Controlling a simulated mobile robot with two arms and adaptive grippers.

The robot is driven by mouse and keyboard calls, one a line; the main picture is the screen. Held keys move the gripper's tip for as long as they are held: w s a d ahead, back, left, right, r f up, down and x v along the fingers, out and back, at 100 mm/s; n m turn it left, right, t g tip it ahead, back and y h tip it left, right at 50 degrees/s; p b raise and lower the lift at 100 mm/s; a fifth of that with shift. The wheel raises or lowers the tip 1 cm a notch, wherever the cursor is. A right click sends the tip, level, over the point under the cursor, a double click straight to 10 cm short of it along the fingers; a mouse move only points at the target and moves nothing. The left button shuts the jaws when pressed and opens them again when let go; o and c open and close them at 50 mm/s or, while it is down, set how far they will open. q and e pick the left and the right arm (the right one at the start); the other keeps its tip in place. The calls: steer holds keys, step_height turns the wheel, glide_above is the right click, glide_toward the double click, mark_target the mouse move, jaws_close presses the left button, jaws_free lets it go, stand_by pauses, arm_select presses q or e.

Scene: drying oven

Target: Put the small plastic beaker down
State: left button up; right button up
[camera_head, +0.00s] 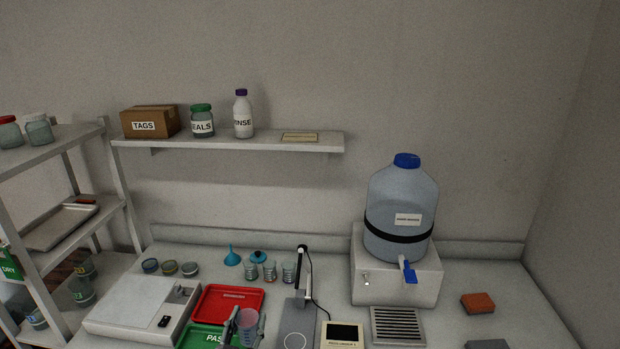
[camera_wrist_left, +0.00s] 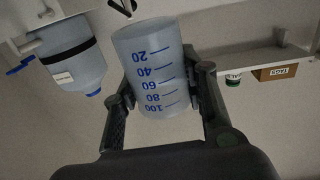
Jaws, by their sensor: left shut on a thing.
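The small plastic beaker (camera_head: 248,322) is translucent with blue graduation marks. My left gripper (camera_head: 240,326) is shut on it, low in the head view, in front of the green tray (camera_head: 200,337). In the left wrist view the beaker (camera_wrist_left: 155,68) sits between the two fingers of the left gripper (camera_wrist_left: 165,88), and its marks read upside down there. I cannot tell how far the beaker is above the bench. My right gripper is not in view.
A red tray (camera_head: 230,303) lies behind the green one. A balance-like white box (camera_head: 130,303) stands left, and a lamp-like stand (camera_head: 301,275) right. Several small beakers (camera_head: 270,271) stand behind. A large water jug (camera_head: 400,205) stands right.

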arm_select(q)
steer(key=s+a+f+b, duration=0.1)
steer(key=s+f+b, duration=0.1)
steer(key=s+b, duration=0.4)
steer(key=s+a+f+y+b, duration=0.1)
steer(key=s+b, duration=0.6)
steer(key=s, duration=0.8)
steer(key=shift+f+n, duration=0.4)
steer(key=shift+f, duration=0.45)
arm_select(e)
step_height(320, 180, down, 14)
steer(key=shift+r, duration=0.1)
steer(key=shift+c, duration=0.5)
